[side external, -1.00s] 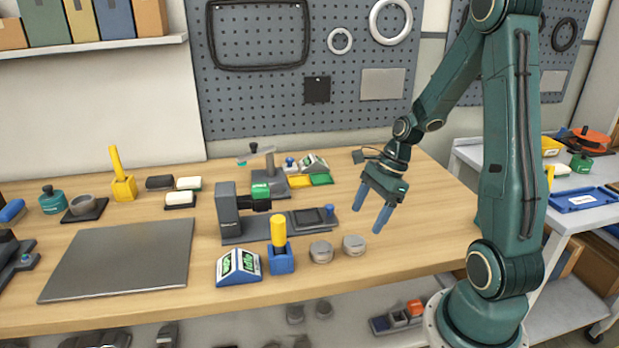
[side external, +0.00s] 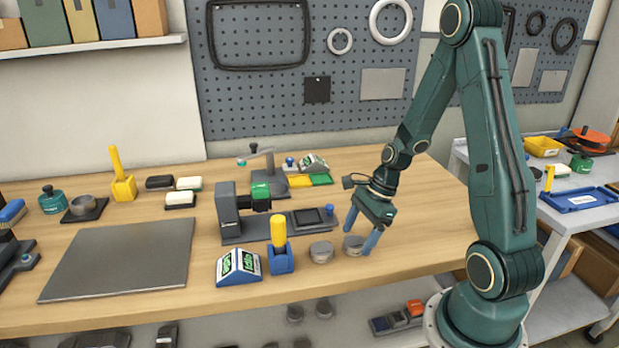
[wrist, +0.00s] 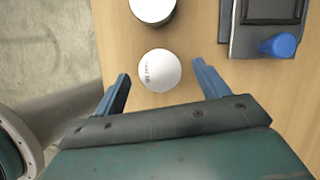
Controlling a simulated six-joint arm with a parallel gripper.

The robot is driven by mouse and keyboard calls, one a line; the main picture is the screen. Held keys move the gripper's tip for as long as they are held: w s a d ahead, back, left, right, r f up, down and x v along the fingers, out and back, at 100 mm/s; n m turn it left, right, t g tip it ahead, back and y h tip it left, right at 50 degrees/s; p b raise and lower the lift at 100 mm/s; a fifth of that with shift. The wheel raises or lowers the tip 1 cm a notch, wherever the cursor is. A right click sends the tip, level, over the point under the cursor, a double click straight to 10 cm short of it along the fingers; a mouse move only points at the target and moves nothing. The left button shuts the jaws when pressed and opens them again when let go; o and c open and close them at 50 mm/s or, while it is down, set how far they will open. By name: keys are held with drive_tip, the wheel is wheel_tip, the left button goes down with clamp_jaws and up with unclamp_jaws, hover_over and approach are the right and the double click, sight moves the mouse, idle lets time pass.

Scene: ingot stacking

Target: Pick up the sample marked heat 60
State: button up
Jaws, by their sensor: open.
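Two round grey samples sit near the bench's front edge, the left sample (side external: 321,252) and the right sample (side external: 354,245). My gripper (side external: 359,239) is open over the right sample, one blue finger on each side. In the wrist view, my gripper (wrist: 161,72) has this right sample (wrist: 159,70) between its fingertips, with a visible gap on both sides. Small dark print shows on its pale top, but it is too small to read surely. The left sample (wrist: 152,8) shows beyond it, partly cut off by the frame's top edge.
A blue holder with a yellow handle (side external: 279,245) and a display with green digits (side external: 239,267) stand left of the samples. A grey device (side external: 229,213) with a blue knob (wrist: 279,45) stands behind them. A dark flat plate (side external: 120,258) lies further left. Bench right of my gripper is clear.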

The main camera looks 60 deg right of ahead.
sight(357, 241)
drive_tip(key=shift+w+a+f, duration=0.1)
drive_tip(key=shift+a+f, duration=0.1)
drive_tip(key=shift+f, duration=0.35)
drive_tip(key=c, duration=1.1)
drive_tip(key=shift+r, duration=0.25)
drive_tip(key=shift+c, duration=0.2)
wheel_tip(357, 241, up, 20)
drive_tip(key=shift+f, duration=0.2)
